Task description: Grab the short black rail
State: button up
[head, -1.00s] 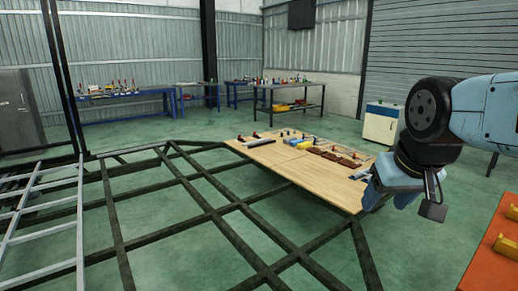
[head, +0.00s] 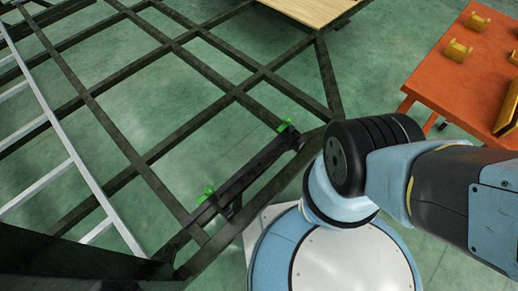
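A short black rail (head: 247,178) lies on the dark trailer chassis (head: 150,160) near my base, running diagonally from lower left to upper right. A bright green clamp-like piece (head: 284,125) is at its upper end. Another green piece (head: 207,191) is near its lower end. The rail appears to rest along a chassis beam; whether it is fastened cannot be told. My arm is on the right side of the head view, and my gripper is out of the picture.
An orange table (head: 455,85) with several yellow blocks stands at upper right. A wooden board (head: 308,8) lies on the chassis at the top. A pale ladder-like frame (head: 60,135) is at left. Green floor shows between the beams.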

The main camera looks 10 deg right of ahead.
aim_at(250, 178)
jog(key=z, duration=0.55)
jog(key=k, duration=1.65)
jog(key=u, duration=0.55)
jog(key=i, duration=1)
